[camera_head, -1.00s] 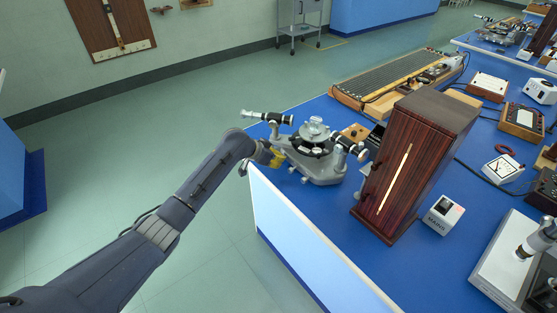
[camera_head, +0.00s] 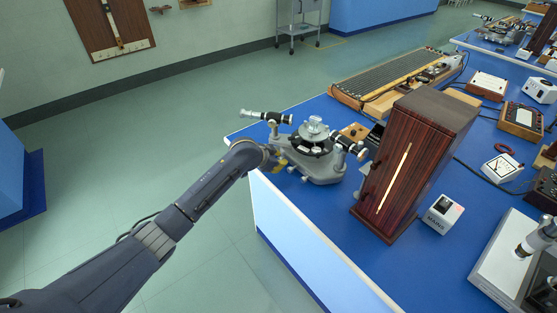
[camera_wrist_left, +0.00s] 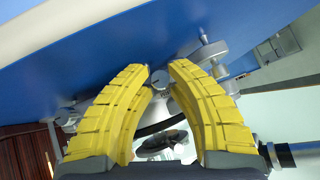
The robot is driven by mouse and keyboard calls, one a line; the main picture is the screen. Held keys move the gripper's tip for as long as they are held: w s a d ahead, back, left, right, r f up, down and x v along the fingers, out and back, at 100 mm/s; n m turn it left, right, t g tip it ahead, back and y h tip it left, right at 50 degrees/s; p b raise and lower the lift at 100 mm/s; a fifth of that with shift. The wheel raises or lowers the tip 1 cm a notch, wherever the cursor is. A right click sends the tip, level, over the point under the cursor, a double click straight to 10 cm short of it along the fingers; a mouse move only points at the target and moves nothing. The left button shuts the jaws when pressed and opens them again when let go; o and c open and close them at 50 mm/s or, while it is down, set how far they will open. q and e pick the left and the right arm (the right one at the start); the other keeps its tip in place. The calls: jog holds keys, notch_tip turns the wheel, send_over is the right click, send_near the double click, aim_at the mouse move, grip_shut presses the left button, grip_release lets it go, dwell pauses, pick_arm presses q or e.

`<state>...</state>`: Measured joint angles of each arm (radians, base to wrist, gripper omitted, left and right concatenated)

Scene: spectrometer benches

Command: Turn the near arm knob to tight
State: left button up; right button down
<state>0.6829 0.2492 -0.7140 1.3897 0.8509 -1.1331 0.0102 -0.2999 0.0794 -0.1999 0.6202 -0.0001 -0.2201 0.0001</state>
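The grey spectrometer (camera_head: 325,168) stands near the corner of the blue bench, with a round table on top and black-and-silver telescope arms (camera_head: 268,117). My left gripper (camera_head: 281,163) is at its near left side, its yellow fingers partly hidden behind my wrist in the head view. In the left wrist view the two yellow fingers (camera_wrist_left: 160,70) stand apart, and a small round grey knob (camera_wrist_left: 160,79) with a dark mark shows between their tips. I cannot tell whether the fingers touch it. Another small knob (camera_wrist_left: 219,71) shows behind the right finger. My right gripper is not in view.
A tall dark wooden cabinet (camera_head: 425,135) with a lit slit stands right of the spectrometer. A white mains box (camera_head: 442,214) is beside it. A long ribbed unit (camera_head: 385,80) lies behind. The bench's near edge runs just below my gripper.

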pick_arm(q)
jog(key=o, duration=0.6)
jog(key=shift+r, duration=0.1)
jog(key=shift+c, duration=0.2)
jog(key=v, duration=1.2)
jog(key=shift+o, duration=0.3)
